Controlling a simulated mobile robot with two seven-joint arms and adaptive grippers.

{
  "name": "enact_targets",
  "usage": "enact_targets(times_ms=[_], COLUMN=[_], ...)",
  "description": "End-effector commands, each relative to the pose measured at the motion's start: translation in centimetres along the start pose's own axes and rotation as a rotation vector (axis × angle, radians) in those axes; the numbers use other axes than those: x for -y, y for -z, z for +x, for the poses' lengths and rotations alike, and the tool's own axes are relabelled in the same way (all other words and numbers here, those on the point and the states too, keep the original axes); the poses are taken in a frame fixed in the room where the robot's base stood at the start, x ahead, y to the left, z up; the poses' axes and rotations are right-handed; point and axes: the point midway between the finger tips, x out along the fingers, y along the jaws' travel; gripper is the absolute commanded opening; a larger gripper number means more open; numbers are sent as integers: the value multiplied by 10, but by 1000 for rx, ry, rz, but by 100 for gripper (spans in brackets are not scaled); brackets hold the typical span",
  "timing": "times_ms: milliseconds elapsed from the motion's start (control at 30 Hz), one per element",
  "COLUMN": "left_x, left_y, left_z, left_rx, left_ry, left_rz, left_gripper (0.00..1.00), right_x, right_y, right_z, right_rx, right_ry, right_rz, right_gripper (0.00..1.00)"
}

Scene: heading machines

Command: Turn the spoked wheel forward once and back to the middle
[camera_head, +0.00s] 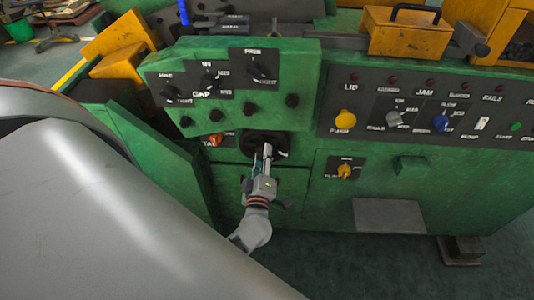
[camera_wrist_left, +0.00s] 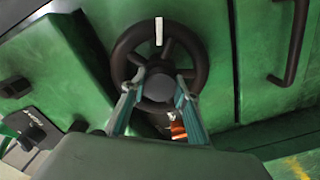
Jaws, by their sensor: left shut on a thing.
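The spoked wheel (camera_wrist_left: 190,46) is black with a round grey hub (camera_wrist_left: 158,87) and a white mark (camera_wrist_left: 159,31) at the top of its rim in the left wrist view. In the head view the wheel (camera_head: 280,143) sits low on the green machine front, partly hidden by my gripper. My left gripper (camera_head: 266,152) reaches it from below. In the left wrist view my left gripper (camera_wrist_left: 157,92) has one finger on each side of the hub and is shut on the wheel. The wheel's lower part is hidden behind the fingers. My right gripper is not in view.
The green panel above the wheel carries black knobs (camera_head: 262,70). An orange-red switch (camera_head: 215,139) is just left of the wheel. A yellow knob (camera_head: 344,171) and a grey plate (camera_head: 390,215) are to the right. A dark handle (camera_wrist_left: 290,50) shows in the left wrist view.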

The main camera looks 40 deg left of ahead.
Motion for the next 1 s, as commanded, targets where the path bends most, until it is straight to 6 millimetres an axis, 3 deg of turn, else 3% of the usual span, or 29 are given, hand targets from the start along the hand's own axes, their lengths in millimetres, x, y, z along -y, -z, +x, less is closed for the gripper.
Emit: enact_targets(times_ms=[300,800,833,867,900,1000], left_x=[0,1,1,1,1,1], left_y=[-1,-1,-1,-1,-1,-1], left_z=[0,0,0,0,0,0], left_rx=[4,4,4,4,3,3], left_ry=[0,0,0,0,0,0], left_rz=[111,129,129,129,129,129], left_gripper=[0,0,32,40,46,46], right_x=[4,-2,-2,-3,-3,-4], right_y=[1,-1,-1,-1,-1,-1], right_z=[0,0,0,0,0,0], right_rx=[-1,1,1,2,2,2], right_ry=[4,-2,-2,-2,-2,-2], right_rz=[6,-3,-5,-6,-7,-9], right_gripper=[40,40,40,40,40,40])
